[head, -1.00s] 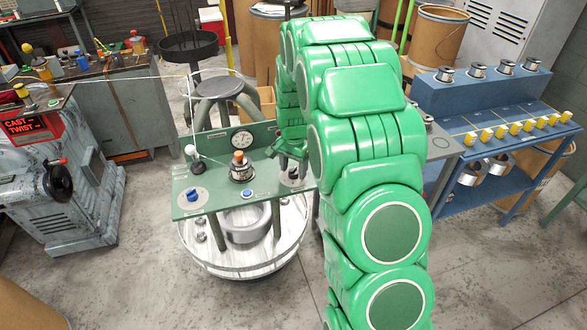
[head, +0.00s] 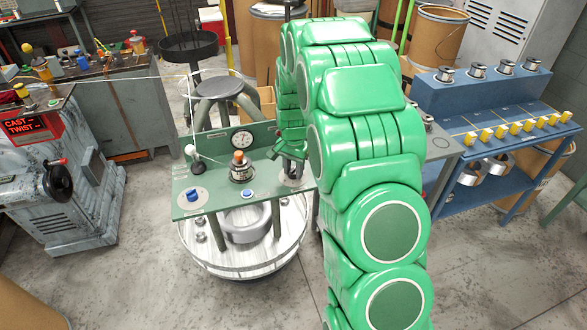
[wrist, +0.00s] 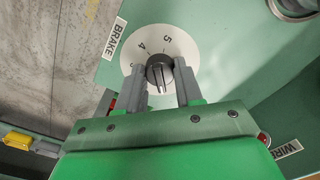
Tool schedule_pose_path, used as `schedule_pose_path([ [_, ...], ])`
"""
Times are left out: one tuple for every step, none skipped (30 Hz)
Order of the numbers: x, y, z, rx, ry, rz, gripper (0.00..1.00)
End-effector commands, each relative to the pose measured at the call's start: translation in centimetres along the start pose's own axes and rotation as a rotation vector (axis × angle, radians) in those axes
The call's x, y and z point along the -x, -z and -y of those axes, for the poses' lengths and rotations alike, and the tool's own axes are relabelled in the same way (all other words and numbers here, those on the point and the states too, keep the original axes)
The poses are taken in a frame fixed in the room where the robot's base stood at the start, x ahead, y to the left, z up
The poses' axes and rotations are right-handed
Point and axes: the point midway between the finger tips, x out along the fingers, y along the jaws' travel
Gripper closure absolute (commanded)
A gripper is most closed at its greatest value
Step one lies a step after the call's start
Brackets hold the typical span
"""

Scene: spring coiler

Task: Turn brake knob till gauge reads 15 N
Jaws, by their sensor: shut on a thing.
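The black brake knob (wrist: 160,72) has a pale pointer line and sits on a white dial (wrist: 184,45); the numbers 4 and 5 are readable beside it. A BRAKE label (wrist: 116,38) is to its left in the wrist view. My gripper (wrist: 161,85) is shut on the knob, one grey finger on each side. In the head view my gripper (head: 291,163) is at the right end of the green panel (head: 215,205), partly hiding the knob. The round white gauge (head: 243,138) stands at the panel's back; its reading is too small to tell.
On the panel are a brown-topped spool-like part (head: 240,168), a blue button (head: 248,194) and a blue knob (head: 193,195) on a white disc. A white-tipped lever (head: 191,151) stands at the left. A WIRE label (wrist: 284,150) shows in the wrist view.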

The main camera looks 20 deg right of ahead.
Motion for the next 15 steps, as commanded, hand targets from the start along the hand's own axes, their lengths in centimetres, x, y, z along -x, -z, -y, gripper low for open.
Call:
schedule_pose_path([
  [0.01,-0.03,0.04,0.018,0.001,0.001,0.95],
  [0.01,-0.04,0.05,0.034,0.001,0.001,0.95],
  [0.01,-0.05,0.06,0.055,0.001,0.001,0.95],
  [0.01,-0.05,0.06,0.075,0.001,0.001,0.95],
  [0.01,-0.05,0.05,0.095,0.001,0.001,0.95],
  [0.01,-0.05,0.05,0.125,0.001,0.001,0.95],
  [0.01,-0.05,0.04,0.150,0.000,0.000,0.95],
  [0.01,-0.05,0.05,0.174,0.000,0.000,0.95],
  [0.01,-0.05,0.06,0.209,0.001,0.000,0.95],
  [0.02,-0.05,0.06,0.235,0.001,0.000,0.95],
  [0.01,-0.05,0.05,0.263,0.000,0.000,0.95],
  [0.01,-0.04,0.04,0.300,0.000,0.000,0.95],
  [0.01,-0.05,0.05,0.328,0.000,0.000,0.95],
  [0.02,-0.06,0.06,0.356,0.001,0.001,0.95],
  [0.01,-0.07,0.07,0.392,0.001,0.001,0.95],
])
